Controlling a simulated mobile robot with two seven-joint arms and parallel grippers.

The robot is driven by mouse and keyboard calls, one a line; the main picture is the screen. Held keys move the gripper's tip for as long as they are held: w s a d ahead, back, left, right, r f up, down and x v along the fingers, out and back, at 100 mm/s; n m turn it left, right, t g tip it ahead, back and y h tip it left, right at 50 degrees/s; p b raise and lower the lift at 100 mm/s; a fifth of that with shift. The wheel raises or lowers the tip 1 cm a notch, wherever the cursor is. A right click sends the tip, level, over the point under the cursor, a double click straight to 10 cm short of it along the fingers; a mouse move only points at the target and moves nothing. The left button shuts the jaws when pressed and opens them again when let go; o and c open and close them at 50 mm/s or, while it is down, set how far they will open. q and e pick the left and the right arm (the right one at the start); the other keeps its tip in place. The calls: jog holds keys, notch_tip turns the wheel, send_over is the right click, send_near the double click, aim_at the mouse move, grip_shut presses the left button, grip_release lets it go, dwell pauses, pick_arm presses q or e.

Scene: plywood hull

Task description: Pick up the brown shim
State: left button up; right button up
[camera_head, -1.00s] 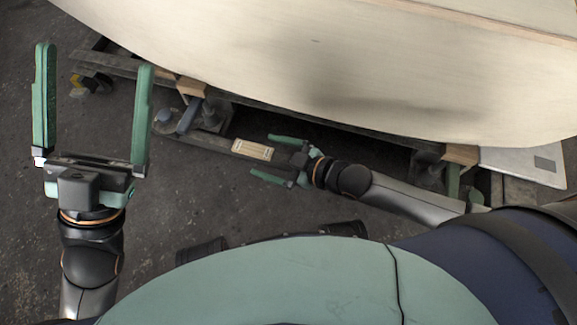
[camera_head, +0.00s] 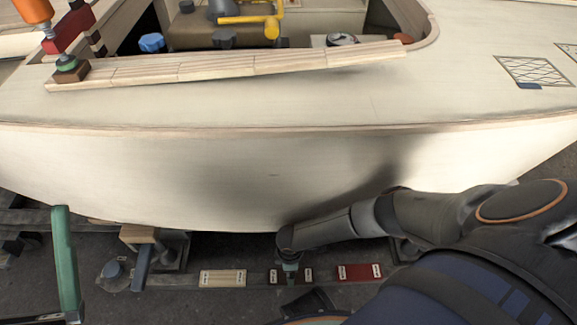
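The brown shim (camera_head: 273,277) is a dark brown piece with pale end labels, lying on the low beam (camera_head: 330,289) beneath the hull. My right gripper (camera_head: 290,273) points down over its middle, so only its two ends show. My wrist hides most of the jaws, and I cannot tell whether they touch or grip the shim.
A pale wooden shim (camera_head: 222,278) lies left of the brown one, and a red shim (camera_head: 360,272) lies right of it. The hull (camera_head: 250,180) overhangs just behind. A wooden support and a blue-grey post (camera_head: 140,268) stand at the left of the beam.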

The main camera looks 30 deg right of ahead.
aim_at(305, 275)
notch_tip(305, 275, down, 6)
jog(key=b, duration=0.4)
jog(key=shift+s+d, duration=0.1)
jog(key=shift+d, duration=0.05)
jog(key=shift+c, duration=0.4)
jog(key=c, duration=1.3)
